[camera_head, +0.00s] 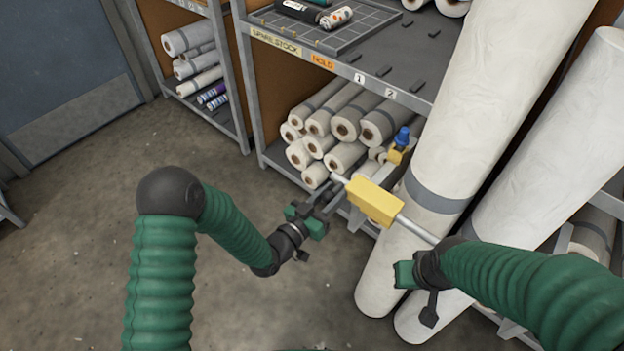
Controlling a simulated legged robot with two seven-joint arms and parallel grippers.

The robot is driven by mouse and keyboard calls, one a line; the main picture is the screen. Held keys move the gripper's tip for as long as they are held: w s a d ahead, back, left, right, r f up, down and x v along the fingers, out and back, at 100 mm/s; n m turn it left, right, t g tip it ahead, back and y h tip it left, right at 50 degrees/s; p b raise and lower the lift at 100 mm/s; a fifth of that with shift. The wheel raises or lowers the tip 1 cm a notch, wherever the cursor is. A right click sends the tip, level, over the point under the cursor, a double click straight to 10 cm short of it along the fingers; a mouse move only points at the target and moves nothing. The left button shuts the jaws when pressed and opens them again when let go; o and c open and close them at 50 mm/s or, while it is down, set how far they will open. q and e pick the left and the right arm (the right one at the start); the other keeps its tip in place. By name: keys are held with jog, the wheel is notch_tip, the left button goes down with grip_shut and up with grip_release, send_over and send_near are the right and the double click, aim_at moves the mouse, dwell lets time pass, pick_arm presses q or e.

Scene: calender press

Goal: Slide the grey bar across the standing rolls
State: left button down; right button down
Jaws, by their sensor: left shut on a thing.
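The grey bar (415,229) runs slantwise from upper left to lower right, with a yellow block (374,202) around its middle. Its right part passes in front of the nearer standing roll (440,165), a tall white roll with a grey band. A second standing roll (545,140) leans to its right. My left gripper (331,195) is shut on the bar near its left end, left of the yellow block. My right gripper (408,283) is below the bar's right end, in front of the rolls' lower parts. My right wrist partly hides it, and its jaw opening is unclear.
A yellow bracket with a blue knob (403,138) is at the rack, above the bar. Several short rolls (340,125) lie stacked on the lower shelf behind. A grey shelf (395,60) with a tray is above them. The concrete floor (80,230) at left is clear.

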pick_arm(q)
jog(key=s+d, duration=0.2)
jog(key=d, duration=0.1)
jog(key=shift+s+d, duration=0.25)
jog(key=shift+s, duration=0.1)
pick_arm(e)
jog(key=shift+s+d, duration=0.2)
jog(key=shift+d, duration=0.05)
pick_arm(q)
jog(key=shift+w+a, duration=0.1)
pick_arm(e)
jog(key=shift+a, duration=0.1)
pick_arm(q)
jog(key=c, duration=1.3)
grip_release()
jog(key=o, duration=0.3)
pick_arm(e)
jog(key=shift+w, duration=0.1)
pick_arm(q)
jog(key=p+v, duration=0.1)
jog(key=v, duration=1.5)
jog(key=shift+s+a+p, duration=0.2)
jog(key=shift+s+p, duration=0.15)
jog(key=shift+p, duration=0.05)
pick_arm(e)
jog(key=shift+w+v, duration=0.2)
jog(key=shift+v, duration=0.75)
